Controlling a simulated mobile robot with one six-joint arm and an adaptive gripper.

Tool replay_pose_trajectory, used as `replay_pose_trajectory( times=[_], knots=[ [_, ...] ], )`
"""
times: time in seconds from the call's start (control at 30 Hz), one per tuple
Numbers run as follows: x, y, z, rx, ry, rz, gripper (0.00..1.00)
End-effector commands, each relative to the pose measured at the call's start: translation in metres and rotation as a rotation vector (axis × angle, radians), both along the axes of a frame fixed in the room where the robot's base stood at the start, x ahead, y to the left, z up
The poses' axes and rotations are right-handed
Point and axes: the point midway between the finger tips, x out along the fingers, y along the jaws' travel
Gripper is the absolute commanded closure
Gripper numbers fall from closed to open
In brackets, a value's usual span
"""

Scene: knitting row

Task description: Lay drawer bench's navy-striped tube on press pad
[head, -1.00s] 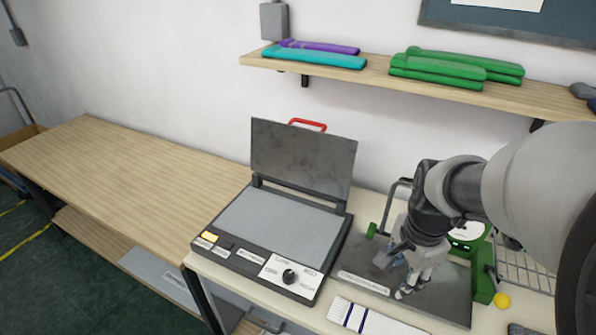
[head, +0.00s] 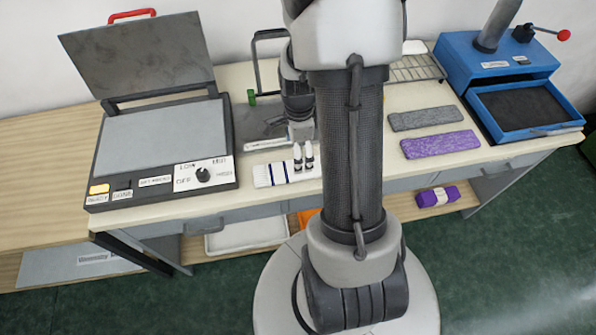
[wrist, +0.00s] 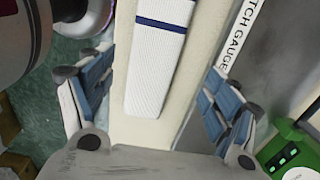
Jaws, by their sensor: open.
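The navy-striped tube (head: 272,174) is a flat white knitted piece with navy bands, lying near the bench's front edge. My gripper (head: 303,166) points down at its right part and hides some of it. In the wrist view my gripper (wrist: 158,105) is open, with the white tube (wrist: 158,70) between its spread fingers, apart from both. Whether the fingertips reach down to its level I cannot tell. The press pad (head: 160,137) is a bare light grey plate on the dark press to the left. Its lid (head: 140,55) with a red handle stands open.
A dark gauge plate (head: 255,125) lies behind the tube. Grey (head: 425,118) and purple (head: 440,144) knitted pieces lie to the right, before a blue press (head: 500,60). The wooden bench (head: 40,165) at far left is bare where visible.

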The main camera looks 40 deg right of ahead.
Motion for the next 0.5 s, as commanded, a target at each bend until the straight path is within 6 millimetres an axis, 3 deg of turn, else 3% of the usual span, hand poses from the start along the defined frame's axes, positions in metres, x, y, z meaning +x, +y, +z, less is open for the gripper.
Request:
replay_pose_trajectory(
  times=[0.27, 0.5],
  knots=[
    [-0.001, 0.001, -0.018, 0.001, 0.001, 0.001, 0.18],
    [-0.006, 0.006, -0.053, 0.001, 0.002, 0.002, 0.18]
  ],
)
